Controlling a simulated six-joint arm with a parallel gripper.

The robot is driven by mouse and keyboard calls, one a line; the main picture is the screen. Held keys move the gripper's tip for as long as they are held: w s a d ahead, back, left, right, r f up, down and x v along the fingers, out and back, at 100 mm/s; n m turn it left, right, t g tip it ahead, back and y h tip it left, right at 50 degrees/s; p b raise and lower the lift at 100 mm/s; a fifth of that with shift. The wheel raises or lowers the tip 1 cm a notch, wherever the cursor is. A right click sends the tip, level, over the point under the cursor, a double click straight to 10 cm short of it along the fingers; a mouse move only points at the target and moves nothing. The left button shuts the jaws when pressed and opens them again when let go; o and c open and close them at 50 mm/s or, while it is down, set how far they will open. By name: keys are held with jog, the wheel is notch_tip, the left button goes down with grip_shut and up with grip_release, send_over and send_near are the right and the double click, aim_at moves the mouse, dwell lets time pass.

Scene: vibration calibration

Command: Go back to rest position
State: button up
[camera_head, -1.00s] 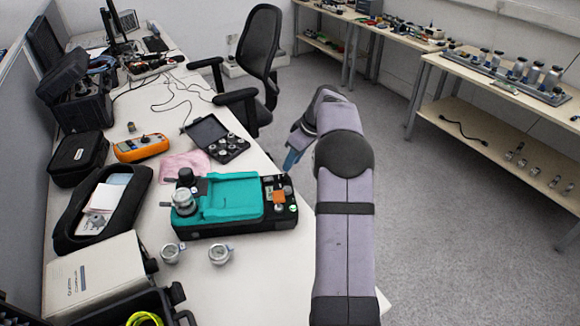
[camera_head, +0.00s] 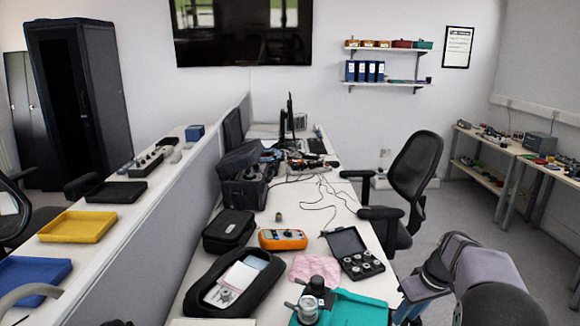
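My arm (camera_head: 490,270) comes in at the lower right, with its purple-grey links bent beside the desk's right edge. My gripper (camera_head: 408,312) is partly in view at the bottom, close to the right end of the teal calibration unit (camera_head: 352,310). Its fingertips are too cut off and dark to tell whether they are open or shut, and I see nothing held in it. The unit's lower part is out of the frame, and a round metal gauge (camera_head: 307,308) stands at its left end.
The desk holds an open black case of fittings (camera_head: 354,254), an orange multimeter (camera_head: 283,239), a pink cloth (camera_head: 315,270) and a black tray with papers (camera_head: 235,282). An office chair (camera_head: 414,175) stands right of the desk. A grey partition (camera_head: 170,235) runs along its left.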

jog(key=s+a+m+g+p, duration=0.1)
jog(key=s+a+p, duration=0.1)
jog(key=s+a, duration=0.3)
jog(key=s+a+r+m+g+h+p, duration=0.1)
jog(key=s+a, duration=0.4)
jog(key=s, duration=0.8)
jog(key=s+a+m+p, duration=0.1)
jog(key=s+a+p, duration=0.2)
jog(key=s, duration=0.6)
jog(key=a, duration=0.2)
jog(key=shift+a+r+g+h, duration=0.3)
jog(key=shift+a+g, duration=0.05)
jog(key=shift+g, duration=0.05)
notch_tip(320, 180, down, 12)
jog(key=b, duration=1.1)
jog(key=shift+r, duration=0.25)
jog(key=shift+c, duration=0.3)
